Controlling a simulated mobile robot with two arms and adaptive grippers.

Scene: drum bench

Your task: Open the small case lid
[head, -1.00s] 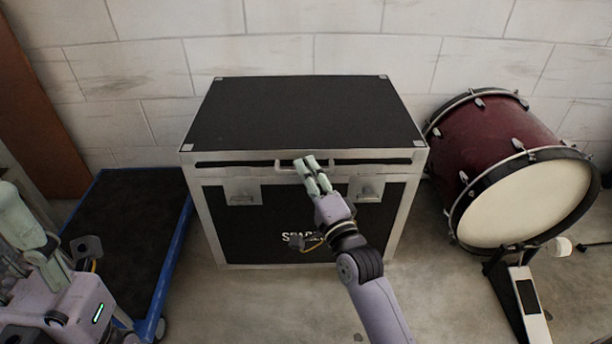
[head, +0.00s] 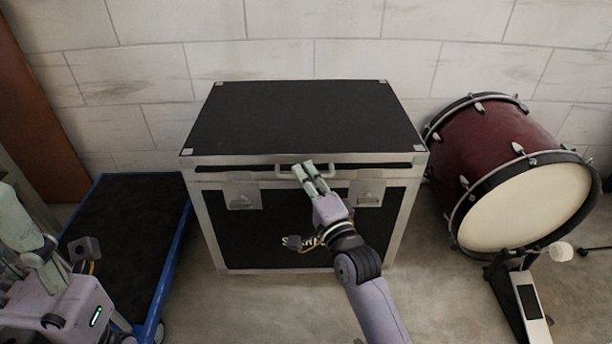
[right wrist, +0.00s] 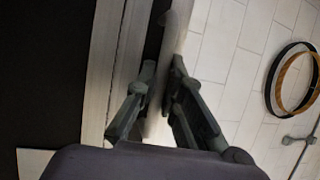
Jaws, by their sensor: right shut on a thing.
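The case (head: 265,225) is black with silver edges and stands against the wall. Its black lid (head: 305,120) lies flat and looks shut. A silver handle (head: 346,173) runs along the lid's front edge. My right gripper (head: 304,170) is shut on this handle near its middle. In the right wrist view, its two fingers (right wrist: 163,75) lie either side of the pale handle bar (right wrist: 157,118). Two latches, a left one (head: 242,200) and a right one (head: 368,195), sit on the front below. My left gripper (head: 25,225) is at the left edge, partly cut off, away from the case.
A blue-framed flat cart (head: 125,225) with a dark top stands left of the case. A red bass drum (head: 490,150) with a pedal (head: 528,300) stands close at its right. The white block wall (head: 330,20) is just behind. Bare floor (head: 440,290) lies in front.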

